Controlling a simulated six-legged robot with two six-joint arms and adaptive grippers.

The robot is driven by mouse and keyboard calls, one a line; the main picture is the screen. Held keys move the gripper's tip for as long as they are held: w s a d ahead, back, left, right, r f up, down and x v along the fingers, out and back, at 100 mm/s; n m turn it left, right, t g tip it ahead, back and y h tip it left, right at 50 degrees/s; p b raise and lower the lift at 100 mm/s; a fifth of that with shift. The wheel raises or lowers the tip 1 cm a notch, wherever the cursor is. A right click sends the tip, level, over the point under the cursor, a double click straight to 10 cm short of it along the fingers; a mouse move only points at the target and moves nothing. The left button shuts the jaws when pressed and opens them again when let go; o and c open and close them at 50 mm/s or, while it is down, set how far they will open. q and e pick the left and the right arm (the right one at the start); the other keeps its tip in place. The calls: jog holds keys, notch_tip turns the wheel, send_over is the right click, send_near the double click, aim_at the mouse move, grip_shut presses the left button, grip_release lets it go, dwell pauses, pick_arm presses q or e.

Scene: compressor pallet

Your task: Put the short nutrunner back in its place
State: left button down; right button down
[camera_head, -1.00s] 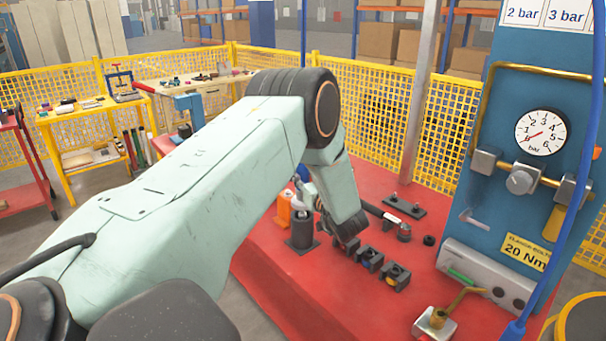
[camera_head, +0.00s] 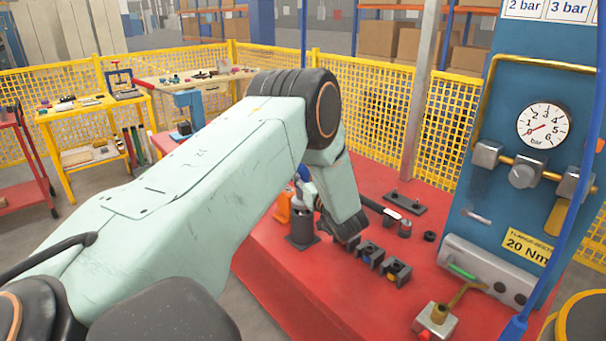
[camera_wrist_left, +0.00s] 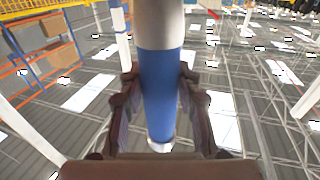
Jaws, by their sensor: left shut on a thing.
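My left gripper (camera_wrist_left: 160,110) is shut on a cylindrical tool with a blue body (camera_wrist_left: 158,85) and a grey section above it, likely the short nutrunner. The fingers sit on either side of the blue part. In the head view my left forearm covers most of the gripper, and only a bit of blue (camera_head: 303,173) shows beside it. A dark grey cylindrical holder (camera_head: 301,230) on a square base stands on the red table just below the gripper. Whether the tool touches this holder is hidden. My right gripper is not in view.
An orange object (camera_head: 283,208) stands left of the holder. Black blocks (camera_head: 397,271) sit to its right on the red table (camera_head: 300,290). A dark bar-shaped tool (camera_head: 378,208) lies behind. The blue gauge panel (camera_head: 510,215) rises at the right, with yellow mesh fence (camera_head: 380,120) behind.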

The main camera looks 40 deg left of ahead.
pick_arm(q)
jog(key=shift+f+b, duration=0.85)
jog(key=shift+f, duration=0.15)
dwell(0.4)
jog(key=c, duration=0.8)
grip_release()
jog(key=shift+c, duration=0.2)
jog(key=shift+f, duration=0.2)
jog(key=v, duration=1.2)
jog(key=shift+r, duration=0.15)
jog(key=shift+s, duration=0.1)
